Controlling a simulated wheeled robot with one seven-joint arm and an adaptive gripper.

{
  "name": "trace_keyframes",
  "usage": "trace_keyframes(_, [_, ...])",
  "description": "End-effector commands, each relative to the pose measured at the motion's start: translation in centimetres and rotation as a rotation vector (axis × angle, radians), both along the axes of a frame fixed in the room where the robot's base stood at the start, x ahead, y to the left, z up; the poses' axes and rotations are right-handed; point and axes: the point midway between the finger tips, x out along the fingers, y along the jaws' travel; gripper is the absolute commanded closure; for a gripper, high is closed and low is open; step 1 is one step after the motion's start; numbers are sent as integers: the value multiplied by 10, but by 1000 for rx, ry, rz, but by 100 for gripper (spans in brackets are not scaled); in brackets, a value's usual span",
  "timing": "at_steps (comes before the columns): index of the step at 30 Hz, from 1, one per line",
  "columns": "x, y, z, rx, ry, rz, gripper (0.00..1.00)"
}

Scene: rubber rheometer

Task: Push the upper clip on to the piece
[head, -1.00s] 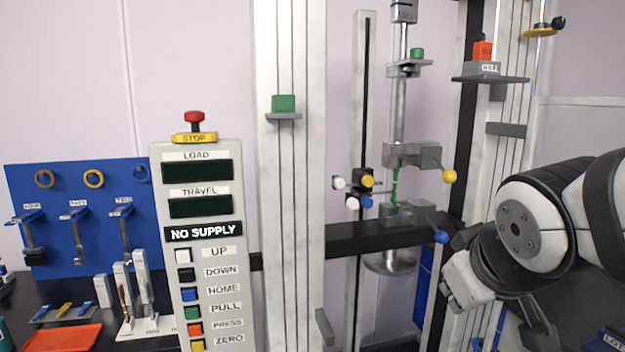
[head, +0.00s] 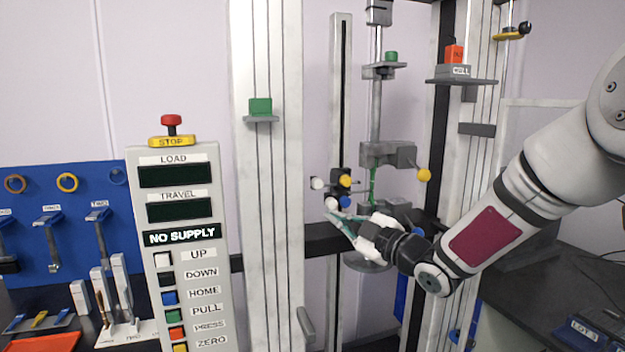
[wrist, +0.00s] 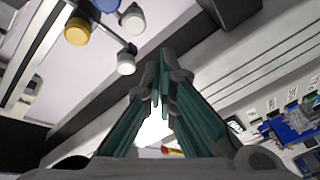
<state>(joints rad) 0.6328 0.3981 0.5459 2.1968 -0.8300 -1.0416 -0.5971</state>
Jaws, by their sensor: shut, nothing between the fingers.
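The piece is a thin green strip (head: 372,183), upright between the upper grey grip (head: 385,154) with a yellow knob and the lower grey grip, partly hidden by my gripper. Left of it, the upper clip (head: 345,181), with yellow and white knobs, sits on a slotted post, apart from the piece. Just below is the lower clip (head: 345,202), with blue and white knobs. My gripper (head: 334,217) is shut and empty, its fingertips just below the lower clip's knobs. In the wrist view, the shut fingertips (wrist: 160,75) lie right of the yellow knob (wrist: 77,31) and white knobs.
A dark crossbeam (head: 322,240) runs behind my gripper. The slotted post (head: 341,100) and a wide pale column (head: 265,180) stand to the left. The control panel (head: 178,240) reads NO SUPPLY. A shelf (head: 462,81) with the CELL block is at upper right.

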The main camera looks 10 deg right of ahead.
Motion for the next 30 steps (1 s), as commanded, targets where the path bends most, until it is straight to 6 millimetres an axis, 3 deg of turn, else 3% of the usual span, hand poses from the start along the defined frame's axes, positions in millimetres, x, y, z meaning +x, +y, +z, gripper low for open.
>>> trace_keyframes(12, [-18, -16, 31, 216, -331, 144, 100])
trace_keyframes(25, [-20, -17, 34, 227, -352, 151, 100])
trace_keyframes(30, [-11, -9, 40, 227, -352, 151, 100])
